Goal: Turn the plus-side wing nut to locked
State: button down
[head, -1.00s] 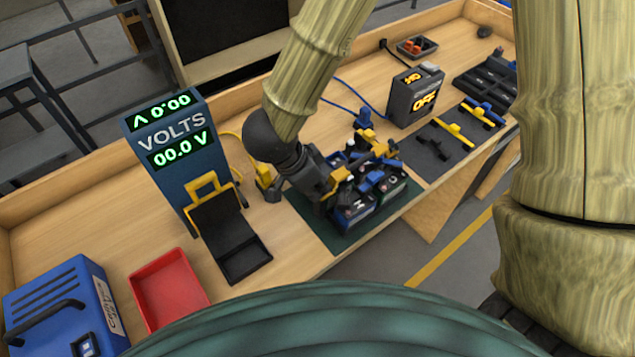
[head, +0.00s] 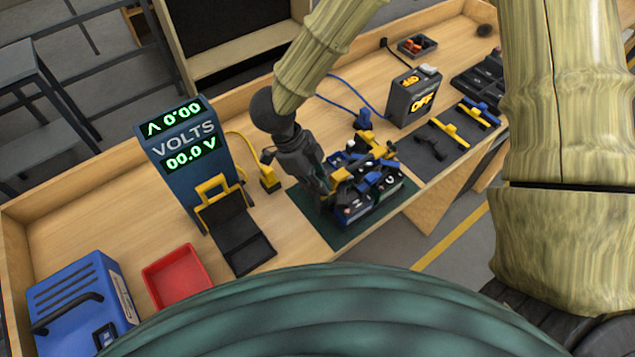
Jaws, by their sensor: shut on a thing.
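The battery block (head: 368,205) stands on a green mat (head: 345,240), with blue and yellow clamp-like parts on its top. My gripper (head: 326,200) comes down at the block's left end, beside a yellow part (head: 341,176). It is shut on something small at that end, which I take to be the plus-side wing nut. The nut itself is hidden by the fingers and too small to make out, so I cannot tell its angle.
A blue meter (head: 185,150) reading 00.0 V stands to the left, with a yellow lead. A red tray (head: 178,277) and a blue case (head: 80,300) are at the front left. A grey box (head: 410,97) marked OFF and a dark tool mat (head: 432,148) are to the right.

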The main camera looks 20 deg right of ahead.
jog(key=m, duration=0.2)
jog(key=m+g+y, duration=0.1)
jog(key=m, duration=0.1)
jog(key=m+y, duration=0.1)
jog(key=m, duration=0.1)
jog(key=shift+w+d+m+g, duration=0.2)
jog(key=shift+d+m+g, duration=0.1)
jog(key=shift+m, duration=0.1)
dwell(0.4)
jog(key=c, duration=1.6)
grip_release()
